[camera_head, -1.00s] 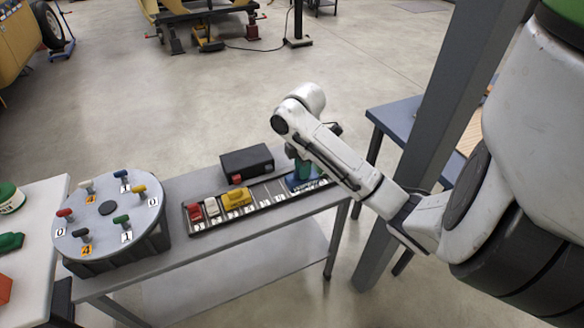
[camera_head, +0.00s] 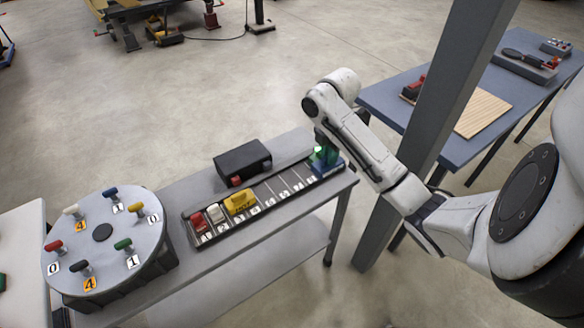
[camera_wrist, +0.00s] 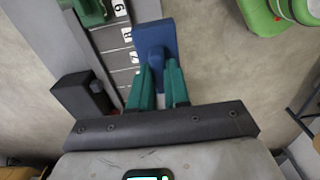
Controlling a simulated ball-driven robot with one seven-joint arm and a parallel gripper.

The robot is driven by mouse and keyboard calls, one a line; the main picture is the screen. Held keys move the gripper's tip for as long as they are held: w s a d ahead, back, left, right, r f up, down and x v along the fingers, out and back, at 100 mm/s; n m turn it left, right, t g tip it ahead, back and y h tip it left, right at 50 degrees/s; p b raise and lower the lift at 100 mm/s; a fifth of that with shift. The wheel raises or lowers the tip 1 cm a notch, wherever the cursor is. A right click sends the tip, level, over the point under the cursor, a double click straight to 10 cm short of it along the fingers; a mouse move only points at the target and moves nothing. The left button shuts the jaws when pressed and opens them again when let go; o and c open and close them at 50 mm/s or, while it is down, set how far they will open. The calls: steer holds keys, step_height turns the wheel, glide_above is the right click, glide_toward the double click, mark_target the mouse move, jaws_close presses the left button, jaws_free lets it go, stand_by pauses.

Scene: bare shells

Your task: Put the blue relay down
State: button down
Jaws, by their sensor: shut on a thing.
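The blue relay (camera_head: 328,166) is at the right end of the numbered rail (camera_head: 211,239) in the head view. My gripper (camera_head: 322,152) is above it, with its teal fingers shut on it. In the wrist view the blue relay (camera_wrist: 155,40) sits between and beyond the fingertips (camera_wrist: 157,75), overlapping the rail's edge. I cannot tell whether its underside touches the rail. A red relay (camera_head: 198,222), a white relay (camera_head: 215,214) and a yellow relay (camera_head: 240,201) sit in the rail's left part. The slots between the yellow relay and the blue one look empty.
A black box (camera_head: 242,160) stands behind the rail. A round grey turntable (camera_head: 104,262) with several coloured knobs is at the left of the bench.

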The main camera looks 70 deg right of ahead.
steer(key=w+d+f+b, duration=0.1)
steer(key=w+f, duration=0.2)
steer(key=w+d+f+b, duration=0.1)
steer(key=w+f+b, duration=0.1)
steer(key=w+f, duration=0.1)
steer(key=w+d+f+b, duration=0.1)
steer(key=w+d+f, duration=0.1)
steer(key=w, duration=0.3)
steer(key=shift+w+d+f, duration=0.1)
steer(key=shift+f, duration=2.05)
steer(key=shift+f, duration=0.2)
steer(key=c, duration=1.1)
jaws_free()
steer(key=shift+r, duration=0.1)
